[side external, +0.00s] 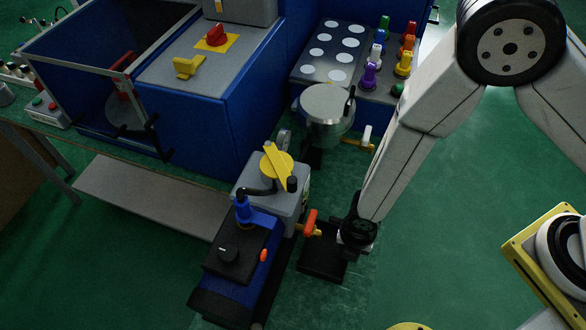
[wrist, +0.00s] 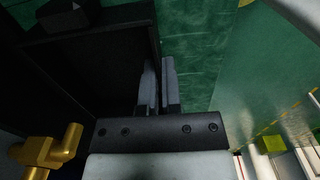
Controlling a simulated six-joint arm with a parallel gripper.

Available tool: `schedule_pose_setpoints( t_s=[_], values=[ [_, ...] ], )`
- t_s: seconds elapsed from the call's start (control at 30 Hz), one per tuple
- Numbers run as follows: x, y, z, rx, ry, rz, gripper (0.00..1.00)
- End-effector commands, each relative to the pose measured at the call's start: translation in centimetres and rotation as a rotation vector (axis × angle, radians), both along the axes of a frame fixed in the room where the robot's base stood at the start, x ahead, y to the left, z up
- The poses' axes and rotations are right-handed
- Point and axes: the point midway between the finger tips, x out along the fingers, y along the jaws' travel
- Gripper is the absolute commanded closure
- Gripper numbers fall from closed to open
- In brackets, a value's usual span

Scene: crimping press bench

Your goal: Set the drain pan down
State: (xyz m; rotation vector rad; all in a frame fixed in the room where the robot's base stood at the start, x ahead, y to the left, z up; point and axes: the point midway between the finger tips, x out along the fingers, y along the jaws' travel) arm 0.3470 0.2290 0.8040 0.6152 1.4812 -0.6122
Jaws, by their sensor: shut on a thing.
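The drain pan (side external: 318,266) is a shallow black square tray at the lower middle of the side view, right of the grey and blue pump unit (side external: 262,205). In the wrist view the pan (wrist: 95,50) fills the upper left, with its right wall running to my fingers. My gripper (side external: 350,248) is above the pan's right part in the side view. In the wrist view my gripper (wrist: 157,85) is shut on that wall, one finger on each side. I cannot tell whether the pan's underside touches the green bench.
An orange-handled brass valve (side external: 311,224) sticks out from the pump unit close above the pan. Brass fittings (wrist: 50,150) show in the wrist view. A silver pot (side external: 328,108) with a yellow-piped valve stands behind. Green surface lies right of the pan.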

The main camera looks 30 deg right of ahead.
Motion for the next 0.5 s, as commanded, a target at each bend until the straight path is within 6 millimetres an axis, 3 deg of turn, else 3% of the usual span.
schedule_pose_setpoints(
  t_s=[0.13,0.27,0.5],
  values=[
    [0.01,0.01,-0.29,0.000,0.000,0.000,1.00],
    [0.01,0.01,-0.29,0.000,0.000,0.000,0.60],
    [0.00,0.00,-0.28,0.000,0.000,0.000,0.59]
  ],
)
